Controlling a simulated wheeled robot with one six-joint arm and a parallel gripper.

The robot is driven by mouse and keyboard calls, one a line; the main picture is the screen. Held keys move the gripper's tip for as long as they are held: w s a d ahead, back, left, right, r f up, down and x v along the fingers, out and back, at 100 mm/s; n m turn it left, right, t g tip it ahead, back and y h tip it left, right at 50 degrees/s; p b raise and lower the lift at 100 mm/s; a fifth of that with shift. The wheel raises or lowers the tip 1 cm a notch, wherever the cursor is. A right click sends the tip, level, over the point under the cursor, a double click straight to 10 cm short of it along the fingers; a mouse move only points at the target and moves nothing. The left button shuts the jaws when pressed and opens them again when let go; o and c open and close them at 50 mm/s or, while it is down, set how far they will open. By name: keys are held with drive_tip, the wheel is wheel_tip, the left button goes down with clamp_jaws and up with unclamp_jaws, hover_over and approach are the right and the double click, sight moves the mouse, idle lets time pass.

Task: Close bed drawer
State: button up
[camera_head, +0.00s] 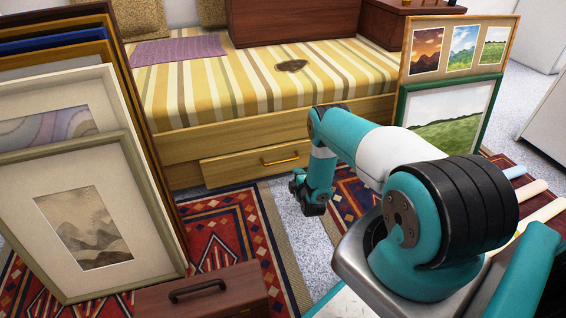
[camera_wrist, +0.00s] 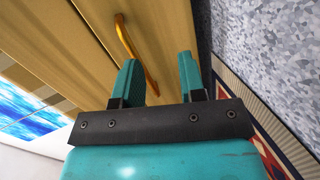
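The bed's wooden drawer (camera_head: 228,170) sits low in the bed frame (camera_head: 190,147) and its front stands out a little from the frame. Its orange-gold bar handle (camera_head: 281,161) is on the drawer front. My gripper (camera_head: 312,207) is low, to the right of the drawer and in front of the bed. In the wrist view my gripper (camera_wrist: 161,72) is open, its two teal fingers apart. The handle (camera_wrist: 130,45) shows ahead, its lower end between the fingers in the picture. I cannot tell whether anything touches. The drawer's inside is hidden.
Framed prints (camera_head: 85,215) lean at the left; more prints (camera_head: 450,110) stand at the bed's right end. A wooden case (camera_head: 205,295) lies in front on the patterned rug (camera_head: 232,232). A strip of grey carpet (camera_head: 300,225) is clear before the drawer.

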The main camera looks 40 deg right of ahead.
drive_tip(key=s+a+f+n+t+h, duration=0.1)
drive_tip(key=s+a+n+t, duration=0.1)
drive_tip(key=s+a+t, duration=0.4)
drive_tip(key=b, duration=1.3)
approach(282, 162)
drive_tip(key=shift+g, duration=0.3)
drive_tip(key=shift+b+x, duration=2.8)
drive_tip(key=shift+x, duration=2.45)
drive_tip(key=shift+d, duration=0.1)
clamp_jaws()
